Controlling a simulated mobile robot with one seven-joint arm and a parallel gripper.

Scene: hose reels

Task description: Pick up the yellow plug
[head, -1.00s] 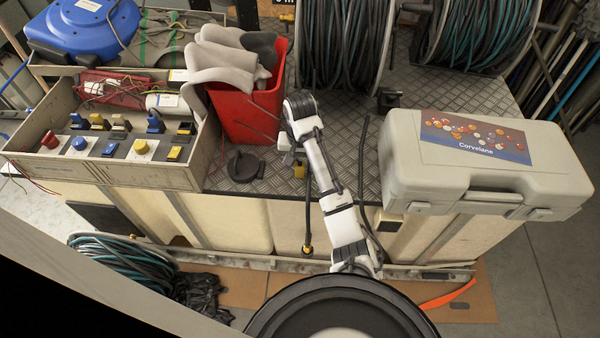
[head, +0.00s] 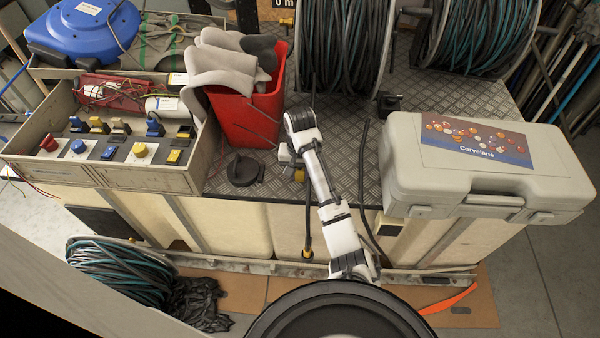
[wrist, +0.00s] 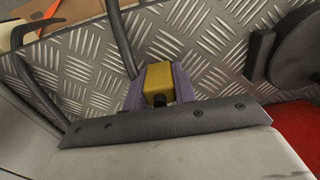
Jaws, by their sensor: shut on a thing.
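The yellow plug (wrist: 158,79) is a small yellow block with a dark round stub, seen between the purple fingers of my gripper (wrist: 159,92) in the wrist view. The fingers are shut on its two sides. In the head view, the yellow plug (head: 299,175) shows small beside my gripper (head: 292,159), over the tread-plate bench top near its front edge. My arm partly hides the grip there. The wrist view does not make clear whether the plug touches the metal.
A red bin (head: 244,122) with grey gloves and a black round cap (head: 244,170) are left of my arm. A grey case (head: 470,180) is at right. A dark cable (head: 309,215) hangs over the front edge to a yellow-tipped end (head: 307,254). Hose reels (head: 341,50) stand behind.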

